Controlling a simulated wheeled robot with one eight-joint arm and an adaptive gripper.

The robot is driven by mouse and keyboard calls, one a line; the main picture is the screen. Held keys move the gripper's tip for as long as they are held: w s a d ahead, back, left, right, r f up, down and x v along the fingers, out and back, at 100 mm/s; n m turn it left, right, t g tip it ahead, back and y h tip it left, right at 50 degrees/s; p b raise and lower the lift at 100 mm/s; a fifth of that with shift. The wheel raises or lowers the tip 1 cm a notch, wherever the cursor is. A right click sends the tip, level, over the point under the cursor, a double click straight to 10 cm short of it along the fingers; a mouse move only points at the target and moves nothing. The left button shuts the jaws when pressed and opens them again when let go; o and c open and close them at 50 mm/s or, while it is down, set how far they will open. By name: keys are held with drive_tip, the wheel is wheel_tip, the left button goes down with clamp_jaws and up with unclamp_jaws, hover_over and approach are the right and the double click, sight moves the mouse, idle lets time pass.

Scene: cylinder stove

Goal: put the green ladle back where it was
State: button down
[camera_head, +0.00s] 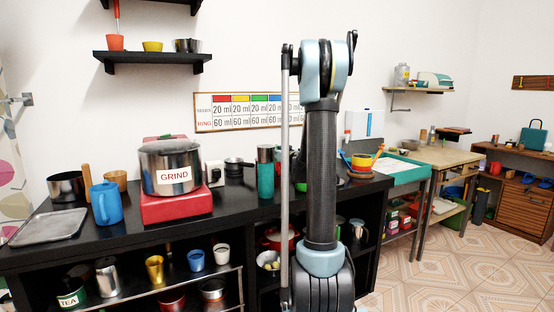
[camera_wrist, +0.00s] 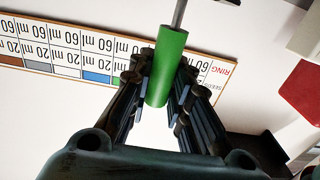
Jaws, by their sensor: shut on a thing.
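The green ladle (camera_wrist: 166,62) shows in the wrist view as a green handle with a thin grey shaft running off the top edge. Its bowl is out of view. My gripper (camera_wrist: 161,84) is shut on the handle, with black fingers on both sides of it. The handle is in front of the wall chart in that picture. In the head view my own arm stands upright across the middle. There the gripper and the ladle cannot be made out behind it. The place where the ladle was cannot be told from these frames.
A black counter (camera_head: 250,203) carries a steel pot (camera_head: 165,155) marked GRIND on a red stove (camera_head: 176,205), a blue jug (camera_head: 105,203) and a metal tray (camera_head: 48,228). A wall chart (camera_head: 235,124) hangs behind. A black shelf (camera_head: 150,56) juts out at upper left.

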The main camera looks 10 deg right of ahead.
drive_tip(key=shift+f, duration=1.1)
drive_tip(key=c, duration=1.5)
unclamp_jaws()
drive_tip(key=v, duration=1.2)
drive_tip(key=shift+s+d, duration=0.1)
